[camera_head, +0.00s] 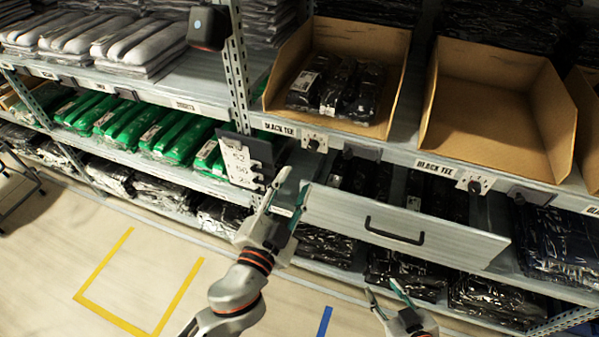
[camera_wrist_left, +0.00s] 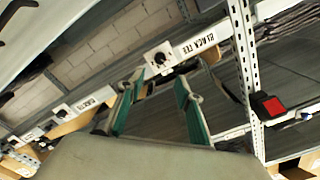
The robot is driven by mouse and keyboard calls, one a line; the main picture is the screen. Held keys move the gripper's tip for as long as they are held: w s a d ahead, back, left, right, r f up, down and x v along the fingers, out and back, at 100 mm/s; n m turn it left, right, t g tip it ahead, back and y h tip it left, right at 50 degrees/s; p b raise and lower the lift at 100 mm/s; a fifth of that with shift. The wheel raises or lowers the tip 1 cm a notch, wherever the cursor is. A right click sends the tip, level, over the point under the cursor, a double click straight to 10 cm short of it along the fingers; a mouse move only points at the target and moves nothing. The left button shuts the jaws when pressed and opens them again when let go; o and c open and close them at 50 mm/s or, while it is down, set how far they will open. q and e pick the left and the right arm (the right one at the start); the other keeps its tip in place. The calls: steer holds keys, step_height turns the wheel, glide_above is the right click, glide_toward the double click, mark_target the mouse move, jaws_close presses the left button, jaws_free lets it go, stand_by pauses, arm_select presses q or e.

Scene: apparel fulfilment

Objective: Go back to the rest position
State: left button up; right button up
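My left gripper (camera_head: 286,194) is raised in front of the shelf rack, at the left end of a partly pulled-out grey drawer (camera_head: 350,217). In the left wrist view its two green-lined fingers (camera_wrist_left: 155,95) stand apart with nothing between them. My right gripper (camera_head: 385,297) is low at the bottom of the head view, below the drawer front. Its fingers look spread and no object shows between them. Whether the left gripper touches the drawer cannot be told.
The drawer has a black handle (camera_head: 394,232). Above it are a cardboard bin (camera_head: 397,88) with black packages (camera_head: 340,88) and an empty cardboard bin (camera_head: 497,115). Green packages (camera_head: 175,137) lie on the left shelf. The floor at left is open.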

arm_select(q)
steer(key=shift+s+a, duration=0.15)
steer(key=shift+s, duration=0.3)
steer(key=s+a+f+n+g+y, duration=0.1)
steer(key=s+a+f, duration=0.3)
steer(key=f, duration=0.4)
steer(key=s+a+f+n+g+y, duration=0.1)
steer(key=s+a+f+n+g, duration=0.2)
steer(key=a+f, duration=0.4)
steer(key=s+a+f+n+g, duration=0.2)
steer(key=s+a+f, duration=0.3)
steer(key=f, duration=0.5)
steer(key=shift+s+a+f+n+y, duration=0.15)
steer(key=shift+a+f+n+y, duration=0.2)
steer(key=shift+n, duration=0.35)
steer(key=shift+d, duration=0.2)
